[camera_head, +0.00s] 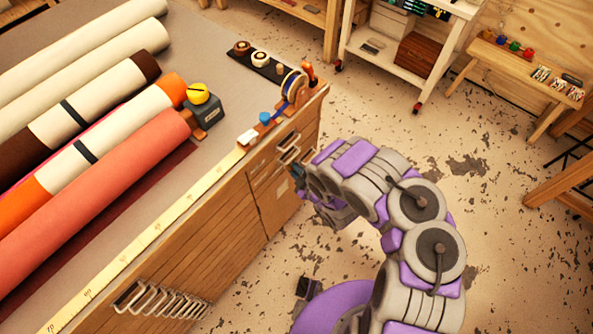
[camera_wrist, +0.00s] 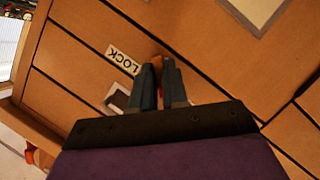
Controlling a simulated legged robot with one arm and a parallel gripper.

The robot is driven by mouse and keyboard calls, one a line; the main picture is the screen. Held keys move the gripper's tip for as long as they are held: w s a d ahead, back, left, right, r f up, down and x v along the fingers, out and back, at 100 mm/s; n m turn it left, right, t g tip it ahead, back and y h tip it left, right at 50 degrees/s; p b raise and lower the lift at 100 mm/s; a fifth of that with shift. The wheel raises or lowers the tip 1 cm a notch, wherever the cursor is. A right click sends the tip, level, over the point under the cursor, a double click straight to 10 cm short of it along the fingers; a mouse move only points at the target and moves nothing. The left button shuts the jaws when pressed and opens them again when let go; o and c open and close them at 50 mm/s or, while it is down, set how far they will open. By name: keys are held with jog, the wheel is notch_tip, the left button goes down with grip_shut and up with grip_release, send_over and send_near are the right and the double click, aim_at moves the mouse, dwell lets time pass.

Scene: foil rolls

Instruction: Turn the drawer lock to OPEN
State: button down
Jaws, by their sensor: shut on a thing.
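The wooden drawer front (camera_wrist: 85,50) fills much of the wrist view, tilted. A white label reading "LOCK" (camera_wrist: 123,60) is on it, left of my gripper (camera_wrist: 162,66). The gripper's dark fingers are shut on a small orange-red piece, seemingly the lock's knob (camera_wrist: 157,62), mostly hidden between them. A grey-rimmed plate (camera_wrist: 116,97) shows just left of the fingers, partly covered. I cannot read any OPEN mark or tell the knob's angle. In the head view my gripper (camera_head: 297,176) is at the cabinet's front (camera_head: 262,185), and my arm hides the lock.
Metal handles (camera_head: 160,300) stick out from the bench front. A shelf cart (camera_head: 410,50) and low bench (camera_head: 520,65) stand at the back. The floor between is clear.

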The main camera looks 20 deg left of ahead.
jog(key=shift+w+a+r, duration=0.1)
jog(key=shift+r, duration=0.05)
jog(key=c, duration=1.1)
grip_release()
jog(key=shift+c, duration=0.2)
jog(key=shift+a, duration=0.15)
jog(key=shift+f, duration=0.2)
jog(key=p+v, duration=0.8)
jog(key=v, duration=0.9)
jog(key=shift+p, duration=0.4)
